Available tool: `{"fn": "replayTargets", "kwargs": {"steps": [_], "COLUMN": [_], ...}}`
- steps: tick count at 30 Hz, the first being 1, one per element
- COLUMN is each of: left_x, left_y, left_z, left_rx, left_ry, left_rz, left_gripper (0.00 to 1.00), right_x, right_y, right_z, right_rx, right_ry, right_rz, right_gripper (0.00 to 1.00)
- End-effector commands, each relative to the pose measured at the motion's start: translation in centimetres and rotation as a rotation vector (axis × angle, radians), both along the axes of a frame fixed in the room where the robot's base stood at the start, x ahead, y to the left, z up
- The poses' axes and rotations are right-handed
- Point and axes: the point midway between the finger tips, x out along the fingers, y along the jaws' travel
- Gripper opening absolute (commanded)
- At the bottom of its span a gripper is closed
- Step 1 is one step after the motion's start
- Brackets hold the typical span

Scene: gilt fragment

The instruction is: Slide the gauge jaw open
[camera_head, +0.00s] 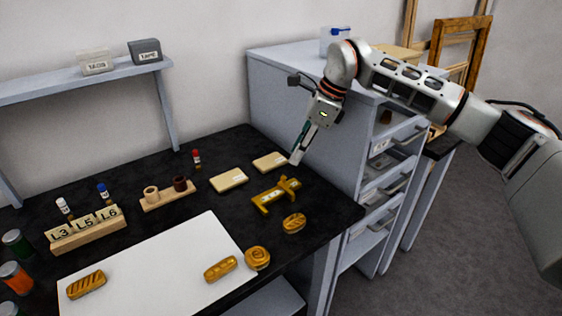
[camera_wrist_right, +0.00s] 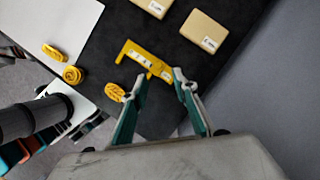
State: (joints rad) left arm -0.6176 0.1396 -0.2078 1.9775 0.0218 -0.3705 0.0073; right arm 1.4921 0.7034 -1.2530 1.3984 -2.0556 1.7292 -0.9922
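The yellow gauge (camera_head: 274,195) lies on the black table toward its right end, with a jaw piece at its right part. It also shows in the right wrist view (camera_wrist_right: 146,60), just beyond my right fingertips. My right gripper (camera_head: 295,158) points down above the table, behind the gauge in the head view. In the right wrist view its two fingers (camera_wrist_right: 162,78) are apart with nothing between them, and the gauge's near end lies in line with the gap. They look clear of the gauge, though the exact height is hard to tell. My left gripper is not in view.
Two labelled tan blocks (camera_head: 229,180) (camera_head: 270,162) lie behind the gauge. Gilt ornaments (camera_head: 294,222) (camera_head: 257,258) lie nearby, some on a white sheet (camera_head: 150,262). A grey drawer cabinet (camera_head: 300,85) stands close at the right. Wooden holders and jars fill the left.

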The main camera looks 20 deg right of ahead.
Motion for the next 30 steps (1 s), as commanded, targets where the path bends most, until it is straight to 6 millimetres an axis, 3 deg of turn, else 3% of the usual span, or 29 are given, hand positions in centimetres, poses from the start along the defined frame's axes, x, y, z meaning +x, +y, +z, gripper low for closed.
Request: {"fn": "replayTargets", "kwargs": {"steps": [9, 18, 28, 29, 30], "left_x": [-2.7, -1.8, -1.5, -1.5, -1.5], "left_y": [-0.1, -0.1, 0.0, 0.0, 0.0], "left_z": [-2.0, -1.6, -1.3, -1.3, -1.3], "left_rx": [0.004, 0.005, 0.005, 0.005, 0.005], "left_ry": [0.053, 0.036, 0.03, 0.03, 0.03], "left_rz": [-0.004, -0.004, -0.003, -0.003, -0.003], "left_gripper": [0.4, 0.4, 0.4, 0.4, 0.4], "right_x": [0.6, 1.2, 1.3, 1.3, 1.3], "right_y": [1.2, 2.4, 2.6, 2.6, 2.6], "right_z": [-3.6, -6.7, -7.1, -7.1, -7.1], "right_rx": [-0.004, -0.003, -0.003, -0.003, -0.003], "right_ry": [0.003, 0.001, 0.0, 0.0, 0.0], "right_rz": [-0.001, -0.002, -0.002, -0.002, -0.002], "right_gripper": [0.28, 0.28, 0.28, 0.26, 0.15]}}
